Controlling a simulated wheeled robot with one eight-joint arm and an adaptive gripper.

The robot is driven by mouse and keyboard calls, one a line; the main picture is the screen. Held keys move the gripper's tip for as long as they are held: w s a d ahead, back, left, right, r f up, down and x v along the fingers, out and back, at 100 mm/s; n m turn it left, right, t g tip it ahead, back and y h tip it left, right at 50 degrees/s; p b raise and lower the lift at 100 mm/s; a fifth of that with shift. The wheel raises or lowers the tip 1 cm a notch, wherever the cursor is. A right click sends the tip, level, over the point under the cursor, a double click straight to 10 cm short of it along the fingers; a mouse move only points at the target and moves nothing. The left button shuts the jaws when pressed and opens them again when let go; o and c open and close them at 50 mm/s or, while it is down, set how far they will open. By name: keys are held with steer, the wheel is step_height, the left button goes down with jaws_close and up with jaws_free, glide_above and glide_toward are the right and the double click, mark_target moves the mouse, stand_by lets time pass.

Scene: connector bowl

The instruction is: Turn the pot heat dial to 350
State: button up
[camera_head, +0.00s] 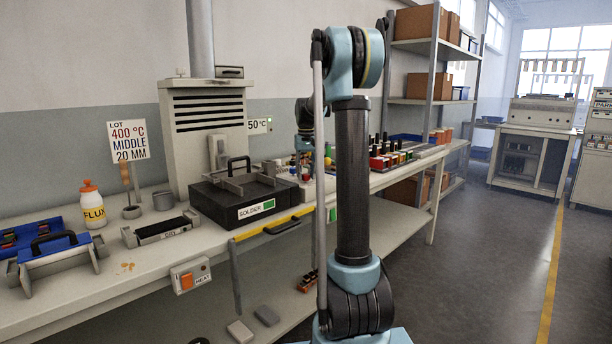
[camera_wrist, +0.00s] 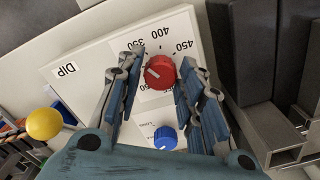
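The red heat dial (camera_wrist: 161,74) sits on a white panel (camera_wrist: 100,55) in the wrist view, with 350, 400 and 450 printed upside down around its upper side. Its white mark lies on the left half of its face; I cannot tell the exact reading. My gripper (camera_wrist: 159,58) is open, with one finger on each side of the dial; contact is unclear. A smaller blue dial (camera_wrist: 165,138) sits below it, between the fingers. In the head view the black solder pot (camera_head: 225,205) stands on the bench; my arm hides the dials there.
A sign (camera_head: 128,141) reads 400 °C, MIDDLE, 20 MM. A partly covered readout (camera_head: 258,126) shows "50°C". A yellow knob (camera_wrist: 44,123) is left of my gripper, and dark blocks (camera_wrist: 248,45) stand close on its right. A flux bottle (camera_head: 93,205) and several tools occupy the bench (camera_head: 120,280).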

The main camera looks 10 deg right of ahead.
steer(key=shift+o, duration=0.2)
step_height(320, 180, up, 12)
stand_by(0.7)
steer(key=shift+f, duration=0.1)
steer(key=s+f+t, duration=0.1)
steer(key=s+f, duration=0.3)
steer(key=s, duration=0.8)
steer(key=s+f, duration=0.4)
steer(key=s, duration=0.8)
steer(key=s+f+t, duration=0.1)
steer(key=s+f, duration=1.9)
steer(key=shift+s+d+f, duration=0.15)
